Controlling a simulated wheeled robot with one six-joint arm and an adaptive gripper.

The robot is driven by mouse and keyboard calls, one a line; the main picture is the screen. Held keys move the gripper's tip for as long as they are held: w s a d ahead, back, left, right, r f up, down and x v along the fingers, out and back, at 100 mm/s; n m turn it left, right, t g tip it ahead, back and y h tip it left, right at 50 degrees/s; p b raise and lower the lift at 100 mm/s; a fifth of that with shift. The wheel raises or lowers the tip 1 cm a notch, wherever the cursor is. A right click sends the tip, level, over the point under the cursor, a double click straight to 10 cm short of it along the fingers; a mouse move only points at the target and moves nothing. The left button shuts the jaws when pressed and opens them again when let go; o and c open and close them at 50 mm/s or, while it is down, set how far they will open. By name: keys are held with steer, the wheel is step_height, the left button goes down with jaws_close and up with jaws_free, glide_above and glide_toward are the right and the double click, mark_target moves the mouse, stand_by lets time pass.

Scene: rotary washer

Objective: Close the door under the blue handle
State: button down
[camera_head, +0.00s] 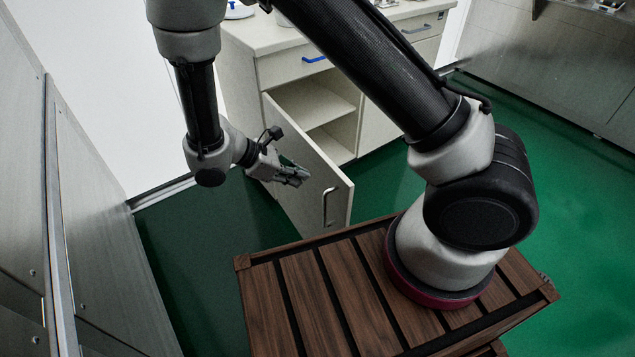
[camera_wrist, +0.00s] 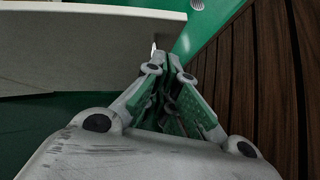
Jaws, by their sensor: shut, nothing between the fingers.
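The blue handle (camera_head: 314,59) is on a drawer front of the white cabinet in the head view. Below it the cabinet door (camera_head: 298,176) stands wide open, swung toward me, with a metal handle (camera_head: 327,205) near its free edge. The open compartment (camera_head: 318,110) shows a shelf. My gripper (camera_head: 303,175) is shut and empty at the door's outer face, left of the door handle; I cannot tell whether it touches. In the wrist view my gripper (camera_wrist: 163,62) has its fingertips together, close to the pale door panel (camera_wrist: 80,45).
My wooden slatted base (camera_head: 310,290) fills the lower middle, close to the door's free edge. A grey metal wall panel (camera_head: 90,200) stands at left. Another drawer (camera_head: 418,28) has a grey handle. Green floor (camera_head: 575,200) is clear at right.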

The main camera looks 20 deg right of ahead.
step_height(320, 180, down, 3)
steer(key=w+a+n, duration=0.1)
steer(key=w, duration=0.1)
steer(key=n+t, duration=0.2)
glide_toward(327, 182)
step_height(327, 182, down, 3)
steer(key=shift+w+d+f, duration=0.1)
steer(key=shift+w+d, duration=0.1)
steer(key=shift+d, duration=0.65)
steer(key=shift+w+d+f, duration=0.1)
steer(key=shift+w+d, duration=0.15)
steer(key=shift+d, duration=0.6)
